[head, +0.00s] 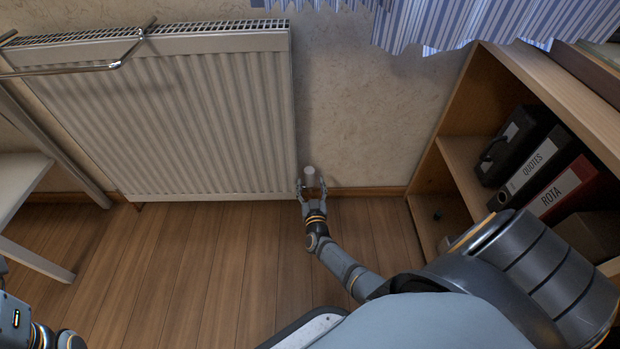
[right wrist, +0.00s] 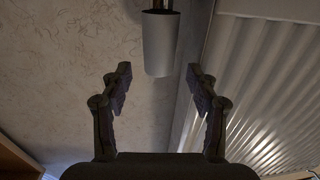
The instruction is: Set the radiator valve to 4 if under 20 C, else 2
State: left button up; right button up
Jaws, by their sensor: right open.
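The radiator (head: 190,110) is a pale ribbed panel on the wall in the head view. Its valve (head: 309,175) has a light grey cylindrical head beside the radiator's lower right corner. In the right wrist view the valve head (right wrist: 159,45) hangs at top centre, with a metal stem above it. Its markings cannot be read. My right gripper (head: 312,193) is open at the valve; in the wrist view its fingers (right wrist: 160,82) are spread wide with nothing between the tips, the valve head beyond them. My left gripper is out of view. No temperature reading shows.
A wooden shelf unit (head: 447,165) with binders stands at the right. A pale table or bench (head: 22,185) is at the left, and a metal rail (head: 75,70) hangs on the radiator. Striped curtains (head: 440,25) hang above. The wooden floor (head: 200,250) is clear below the radiator.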

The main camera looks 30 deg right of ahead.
jog(key=v, duration=0.4)
jog(key=shift+s, duration=0.1)
